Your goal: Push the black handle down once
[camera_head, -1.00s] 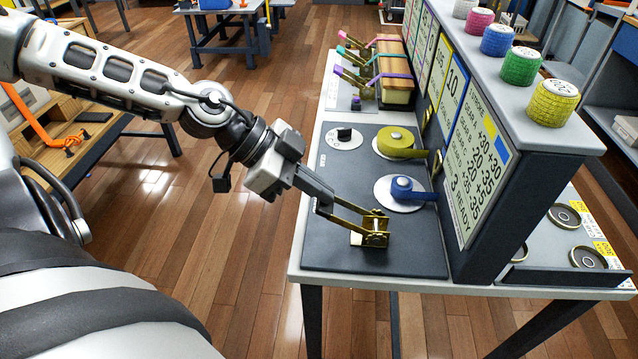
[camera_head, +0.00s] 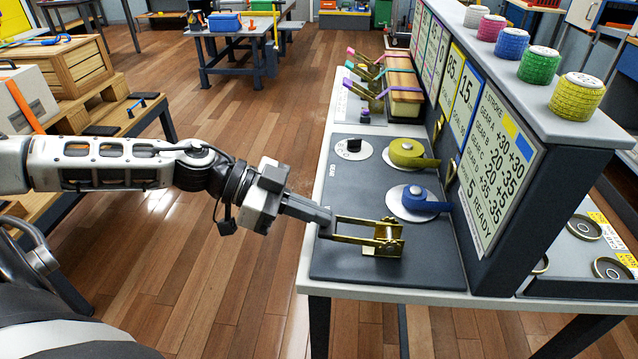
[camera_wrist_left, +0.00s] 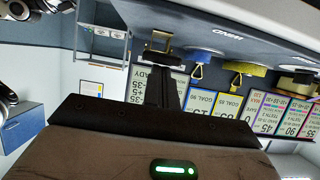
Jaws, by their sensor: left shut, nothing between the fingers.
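The brass ratchet (camera_head: 388,240) sits at the near end of the dark grey panel (camera_head: 440,268). Its two brass arms (camera_head: 358,229) reach left, nearly level, to the black handle (camera_head: 326,229), largely covered by my fingers. My left gripper (camera_head: 328,216) is shut and empty, its fingertips at the handle's top, seemingly touching it. In the left wrist view the shut fingers (camera_wrist_left: 162,88) point at the black handle (camera_wrist_left: 158,58), with brass (camera_wrist_left: 158,42) beyond. My right gripper is not in view.
On the panel are a blue strap reel (camera_head: 418,199), a yellow strap reel (camera_head: 410,153) and a black knob (camera_head: 353,146). A card wall (camera_head: 495,160) bounds the right side and reads "5 READY". Coloured-handle levers (camera_head: 368,80) stand farther back.

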